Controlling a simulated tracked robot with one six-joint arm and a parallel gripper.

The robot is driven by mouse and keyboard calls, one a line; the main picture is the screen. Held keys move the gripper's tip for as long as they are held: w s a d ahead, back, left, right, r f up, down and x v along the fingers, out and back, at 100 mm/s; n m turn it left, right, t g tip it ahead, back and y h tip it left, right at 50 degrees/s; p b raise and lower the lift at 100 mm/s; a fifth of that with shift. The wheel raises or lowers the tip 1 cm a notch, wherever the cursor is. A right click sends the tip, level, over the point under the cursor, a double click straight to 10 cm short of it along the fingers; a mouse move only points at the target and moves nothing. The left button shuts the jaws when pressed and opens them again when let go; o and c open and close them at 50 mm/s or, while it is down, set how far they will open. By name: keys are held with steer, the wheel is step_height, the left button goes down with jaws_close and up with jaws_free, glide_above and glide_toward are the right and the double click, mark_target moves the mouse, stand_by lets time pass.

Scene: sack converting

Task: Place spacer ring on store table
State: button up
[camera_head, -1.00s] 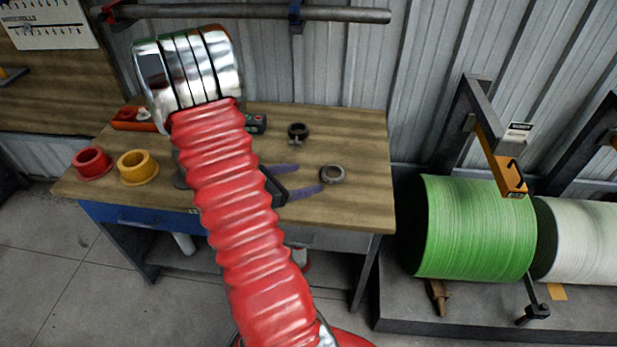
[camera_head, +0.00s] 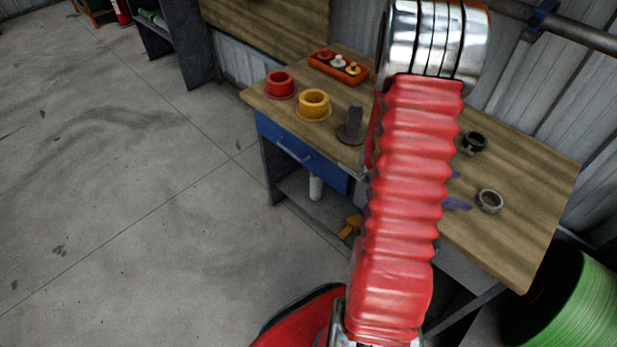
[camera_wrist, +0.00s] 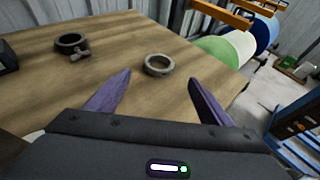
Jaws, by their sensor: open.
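A plain grey ring (camera_head: 481,207), which looks like the spacer ring, lies flat on a wooden-topped table (camera_head: 520,235) near its right end. I cannot tell whether this is the store table. In the wrist view the ring (camera_wrist: 147,70) lies just beyond my gripper (camera_wrist: 158,80), in line with the gap between the purple fingers. The fingers are apart, with nothing between them. In the head view my red-sleeved arm hides most of the gripper; parts of the purple fingers show left of the ring.
A dark clamp collar (camera_head: 474,143) lies behind the ring. A red flanged ring (camera_head: 279,84), a yellow one (camera_head: 313,104), a dark post (camera_head: 352,127) and an orange tray (camera_head: 322,65) stand toward the table's left. A green roll (camera_head: 575,310) is at right. The floor at left is clear.

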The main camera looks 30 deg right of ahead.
steer(key=w+a+r+m+t+y, duration=0.3)
steer(key=a+r, duration=0.4)
steer(key=a, duration=0.8)
steer(key=w+a+r+m+t+y, duration=0.4)
steer(key=a+r, duration=0.3)
steer(key=a, duration=0.9)
steer(key=w+a+r+m+t+y, duration=0.4)
steer(key=a+r, duration=0.3)
steer(key=a, duration=0.8)
steer(key=shift+a+t, duration=0.15)
steer(key=shift+t, duration=0.75)
